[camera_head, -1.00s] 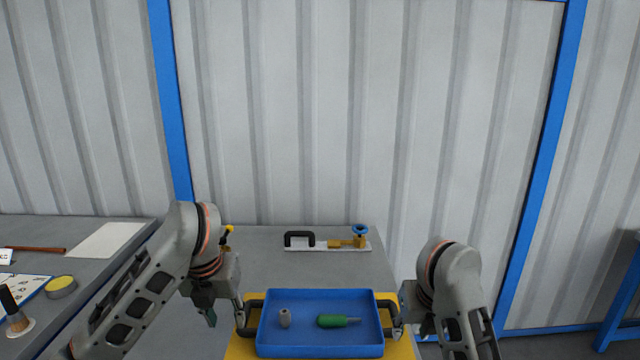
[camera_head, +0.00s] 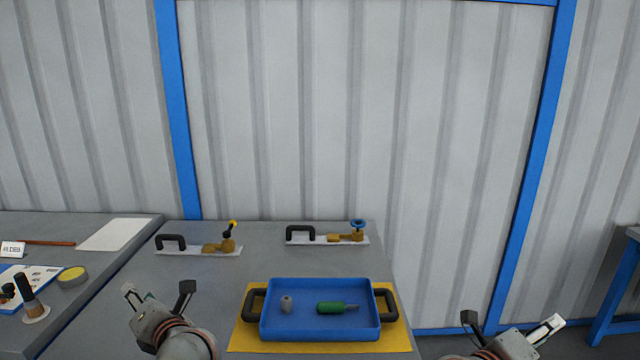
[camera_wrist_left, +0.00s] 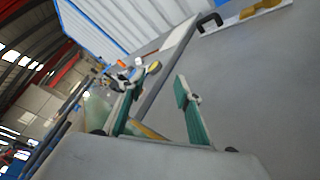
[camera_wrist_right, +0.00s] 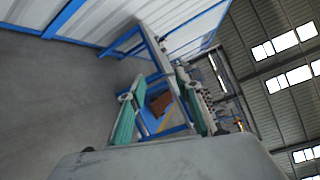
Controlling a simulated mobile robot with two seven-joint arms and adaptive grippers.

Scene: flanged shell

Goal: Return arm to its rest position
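My left gripper (camera_head: 158,292) is at the lower left of the head view, open and empty, with its fingers spread; they also show apart in the left wrist view (camera_wrist_left: 158,100). My right gripper (camera_head: 514,322) is at the lower right of the head view, open and empty; its spread fingers show in the right wrist view (camera_wrist_right: 158,95). Both grippers are apart from the blue tray (camera_head: 268,332). The tray sits on a yellow mat (camera_head: 240,340), with a black handle at each end.
Behind the tray stand two white plates with black handles and brass fittings, one with a yellow-tipped lever (camera_head: 228,244), one with a blue wheel (camera_head: 357,226). A side table (camera_head: 60,232) at left holds a yellow tin (camera_head: 72,276) and a stamp-like tool (camera_head: 32,300).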

